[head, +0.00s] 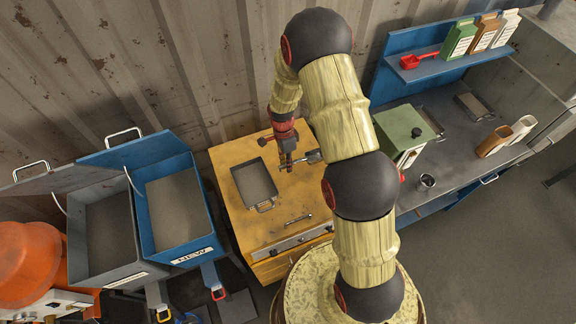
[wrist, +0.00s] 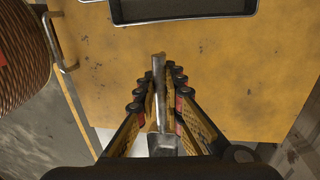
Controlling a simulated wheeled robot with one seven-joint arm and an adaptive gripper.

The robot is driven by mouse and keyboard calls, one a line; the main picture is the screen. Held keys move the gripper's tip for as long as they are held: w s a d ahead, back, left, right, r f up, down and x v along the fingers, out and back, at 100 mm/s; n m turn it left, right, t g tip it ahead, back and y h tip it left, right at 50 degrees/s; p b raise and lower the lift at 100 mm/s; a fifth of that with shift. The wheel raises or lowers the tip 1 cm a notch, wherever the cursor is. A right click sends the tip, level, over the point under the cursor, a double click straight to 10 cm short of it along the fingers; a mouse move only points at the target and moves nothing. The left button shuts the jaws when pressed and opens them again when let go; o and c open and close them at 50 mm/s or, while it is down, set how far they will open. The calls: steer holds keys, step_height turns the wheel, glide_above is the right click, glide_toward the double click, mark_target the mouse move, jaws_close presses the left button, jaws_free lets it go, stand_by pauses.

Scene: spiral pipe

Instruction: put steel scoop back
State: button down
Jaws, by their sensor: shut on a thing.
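My gripper (head: 287,163) is above the yellow cabinet top, just right of the grey tray. Its fingers (wrist: 158,110) are shut on the steel scoop (wrist: 158,85). In the wrist view, the scoop's bright metal handle sticks out past the fingertips, and a wider metal part shows between the fingers nearer the palm. In the head view, the scoop (head: 312,157) shows as grey metal on the right side of the gripper. The fingers partly hide it, and its exact tilt is hard to tell.
The grey tray (head: 239,188) lies on the yellow cabinet (head: 226,157). A small metal piece (head: 298,219) is near its front. Grey (head: 82,270) and blue (head: 204,229) open bins stand left. A workbench (head: 455,145) with a green machine (head: 403,130) and blue shelf (head: 400,50) is right.

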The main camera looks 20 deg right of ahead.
steer(key=shift+w+d+f+p, duration=0.15)
steer(key=shift+w+d+f, duration=0.1)
steer(key=shift+w+f, duration=0.4)
steer(key=shift+w+d+f+p, duration=0.2)
steer(key=shift+w+f, duration=0.25)
steer(key=shift+f, duration=0.4)
steer(key=shift+f+p, duration=0.55)
steer(key=shift+f, duration=1)
steer(key=shift+f, duration=0.1)
steer(key=c, duration=2.4)
jaws_free()
steer(key=shift+f, duration=0.1)
steer(key=o, duration=0.4)
steer(key=shift+o, duration=0.5)
steer(key=shift+r, duration=0.2)
